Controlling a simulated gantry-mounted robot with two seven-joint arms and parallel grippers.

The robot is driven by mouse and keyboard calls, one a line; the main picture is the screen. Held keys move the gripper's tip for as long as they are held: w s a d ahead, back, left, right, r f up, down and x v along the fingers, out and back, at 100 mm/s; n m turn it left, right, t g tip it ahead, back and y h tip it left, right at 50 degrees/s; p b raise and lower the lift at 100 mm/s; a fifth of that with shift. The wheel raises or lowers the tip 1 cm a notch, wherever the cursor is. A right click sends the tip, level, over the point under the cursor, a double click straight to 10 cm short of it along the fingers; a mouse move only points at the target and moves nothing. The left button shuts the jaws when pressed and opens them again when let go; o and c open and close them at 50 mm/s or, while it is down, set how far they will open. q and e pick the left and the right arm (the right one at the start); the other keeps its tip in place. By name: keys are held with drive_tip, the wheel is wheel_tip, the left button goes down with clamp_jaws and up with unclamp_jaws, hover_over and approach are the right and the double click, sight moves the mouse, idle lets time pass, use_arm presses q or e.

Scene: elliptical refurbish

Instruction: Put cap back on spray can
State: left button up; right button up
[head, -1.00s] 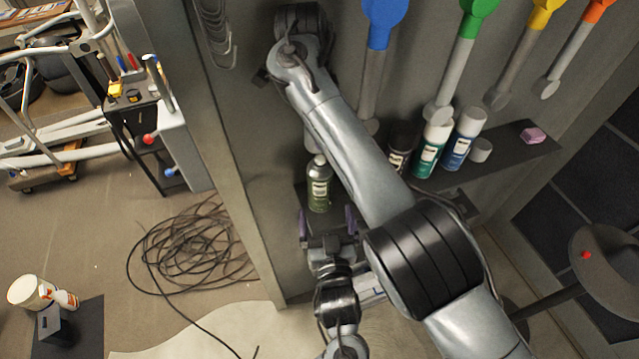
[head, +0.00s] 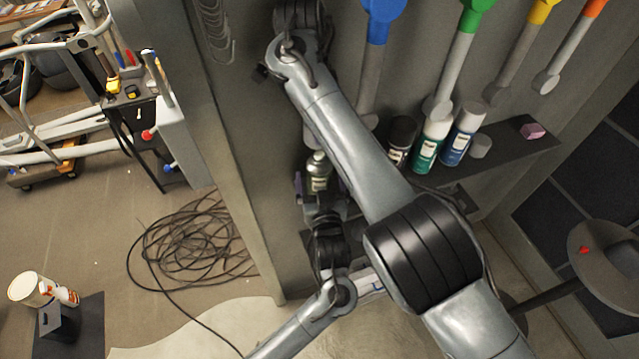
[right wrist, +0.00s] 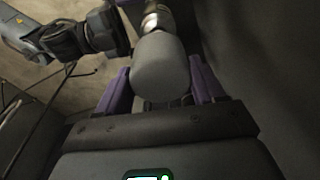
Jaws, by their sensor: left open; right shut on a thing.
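The olive spray can (head: 318,172) with a silver top stands at the left end of the shelf in the head view. My left gripper (head: 320,188) is open, its purple fingers low beside the can. In the right wrist view, my right gripper (right wrist: 163,84) is shut on a pale grey cap (right wrist: 160,66). The can's metallic top (right wrist: 152,20) shows just beyond the cap; I cannot tell whether they touch. In the head view my right gripper is hidden behind my right arm, and a pale bit of the cap (head: 311,137) seems to show above the can.
A dark can (head: 401,137), a green can (head: 431,142) and a blue can (head: 462,136) stand on the shelf (head: 520,150) to the right. A loose grey cap (head: 480,146) and a pink block (head: 532,131) lie beside them. Coiled cable (head: 195,245) lies on the floor.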

use_arm(q)
drive_tip(key=shift+w+a, duration=0.1)
drive_tip(key=shift+w, duration=1)
drive_tip(key=shift+c, duration=0.4)
drive_tip(key=c, duration=1.4)
use_arm(e)
drive_tip(key=shift+f, duration=2.45)
